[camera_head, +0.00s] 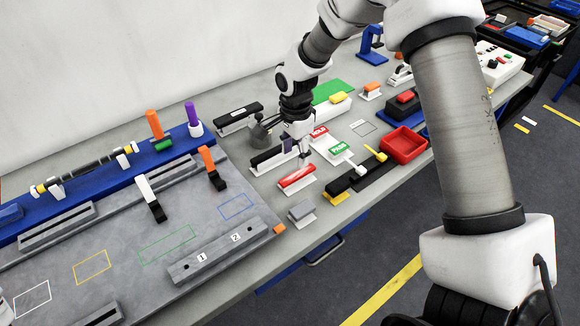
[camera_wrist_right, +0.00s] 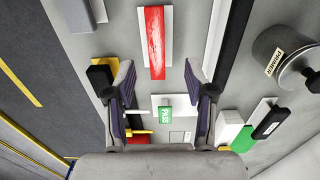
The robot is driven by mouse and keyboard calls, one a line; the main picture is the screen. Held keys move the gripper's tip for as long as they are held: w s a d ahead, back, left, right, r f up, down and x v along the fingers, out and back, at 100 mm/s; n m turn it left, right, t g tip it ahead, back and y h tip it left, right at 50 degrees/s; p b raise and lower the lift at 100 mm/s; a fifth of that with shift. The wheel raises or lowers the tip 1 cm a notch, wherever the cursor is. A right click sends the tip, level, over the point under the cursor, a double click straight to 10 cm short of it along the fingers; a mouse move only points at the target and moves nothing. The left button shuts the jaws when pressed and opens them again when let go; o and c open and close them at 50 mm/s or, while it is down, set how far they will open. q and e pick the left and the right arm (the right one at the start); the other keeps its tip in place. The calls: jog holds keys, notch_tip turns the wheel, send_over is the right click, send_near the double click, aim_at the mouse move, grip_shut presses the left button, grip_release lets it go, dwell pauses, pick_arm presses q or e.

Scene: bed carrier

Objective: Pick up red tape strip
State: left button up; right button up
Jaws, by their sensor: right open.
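The red tape strip (camera_head: 297,177) lies on a small white holder on the grey bench, just in front of my right gripper in the head view. In the right wrist view the red strip (camera_wrist_right: 156,42) stands upright in the picture, above the fingertips and roughly in line with the gap between them. My right gripper (camera_head: 299,145) points down over the bench, close to the strip. In the right wrist view its two fingers (camera_wrist_right: 160,85) are spread wide with nothing held between them. My left gripper is not in view.
A green PASS sign (camera_head: 338,147) and a red HOLD sign (camera_head: 319,132) stand beside the gripper. A red bin (camera_head: 403,144) and a black-and-yellow tool (camera_head: 356,178) are to the right. A grey block (camera_head: 301,211) is nearer the bench edge. A grey fixture board (camera_head: 120,245) fills the left.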

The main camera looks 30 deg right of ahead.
aim_at(294, 176)
jog(key=f, duration=0.1)
jog(key=s+f+p, duration=0.1)
jog(key=f, duration=0.1)
jog(key=shift+s+a+p, duration=0.15)
jog(key=shift+a+p, duration=0.1)
jog(key=shift+p, duration=0.05)
jog(key=f, duration=0.3)
jog(key=shift+w, duration=0.4)
jog(key=shift+w+f, duration=0.1)
jog(key=shift+f, duration=0.1)
jog(key=shift+s+r, duration=0.1)
jog(key=shift+s, duration=0.1)
jog(key=shift+c, duration=1)
jog(key=shift+s, duration=0.1)
jog(key=c, duration=0.5)
jog(key=shift+c, duration=0.6)
